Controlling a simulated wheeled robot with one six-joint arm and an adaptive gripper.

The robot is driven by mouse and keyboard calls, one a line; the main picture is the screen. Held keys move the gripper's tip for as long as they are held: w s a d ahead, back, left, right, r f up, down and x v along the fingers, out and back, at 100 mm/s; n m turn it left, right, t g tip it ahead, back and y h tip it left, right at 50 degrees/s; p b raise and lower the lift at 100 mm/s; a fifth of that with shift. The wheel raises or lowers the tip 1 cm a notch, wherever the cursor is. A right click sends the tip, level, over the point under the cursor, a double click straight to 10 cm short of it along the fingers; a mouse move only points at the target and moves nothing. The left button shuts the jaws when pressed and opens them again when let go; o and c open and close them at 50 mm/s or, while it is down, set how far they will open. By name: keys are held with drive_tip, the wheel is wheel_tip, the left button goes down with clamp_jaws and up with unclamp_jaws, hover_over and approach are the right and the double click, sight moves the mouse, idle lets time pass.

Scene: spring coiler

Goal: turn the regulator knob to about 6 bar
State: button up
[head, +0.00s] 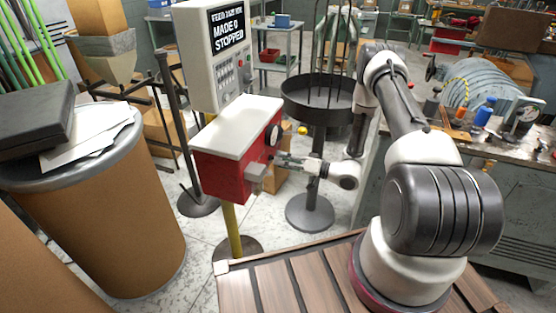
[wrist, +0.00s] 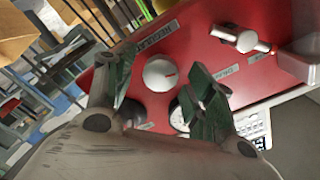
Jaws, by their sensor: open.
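My gripper (wrist: 160,80) is open, with one green-padded finger to each side of the knob in that picture. I cannot tell if either finger touches it. A round gauge (wrist: 178,117) is mostly hidden behind the right finger, so its reading does not show. In the head view, my gripper (head: 278,160) is at the right face of the red box (head: 222,172).
A silver T-handle (wrist: 240,38) and a grey box (wrist: 305,45) stick out of the panel near the knob. A screen (head: 228,28) reading "STOPPED" stands behind the red box. A black round tray on a stand (head: 318,110) is behind my arm.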

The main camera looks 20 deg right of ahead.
drive_tip(key=shift+x, duration=1.2)
drive_tip(key=shift+c, duration=0.5)
drive_tip(key=c, duration=1)
drive_tip(key=shift+o, duration=0.2)
